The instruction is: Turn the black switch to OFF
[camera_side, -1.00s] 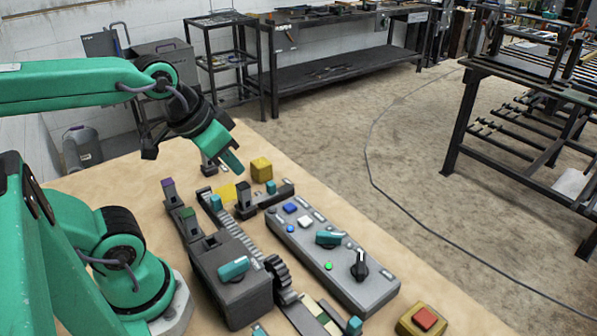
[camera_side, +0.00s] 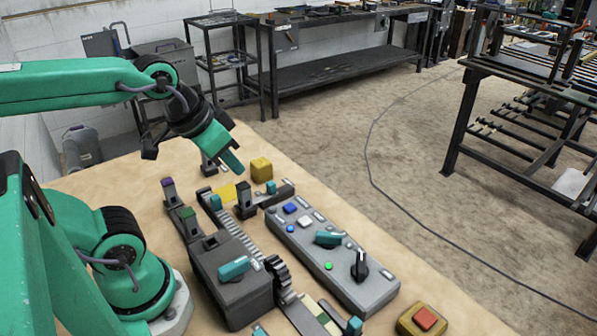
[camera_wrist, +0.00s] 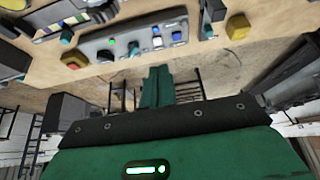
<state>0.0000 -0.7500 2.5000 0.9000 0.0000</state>
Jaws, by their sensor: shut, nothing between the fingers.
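The black switch (camera_side: 359,266) is a pointed knob with a white line, on the near right end of the grey control panel (camera_side: 330,268) in the side view. It also shows as a dark knob in the wrist view (camera_wrist: 105,56). A green light (camera_side: 328,266) is lit beside it. My gripper (camera_side: 233,165) is in the air past the far left end of the panel, well away from the switch. Its green fingers are shut and empty, also in the wrist view (camera_wrist: 157,75). I cannot read any OFF label.
A teal knob (camera_side: 329,238) and blue and white buttons (camera_side: 290,208) share the panel. A yellow block (camera_side: 261,169) lies near my gripper. A red button on a yellow box (camera_side: 424,318) stands beyond the panel's near end. A geared rack mechanism (camera_side: 235,281) runs along the left.

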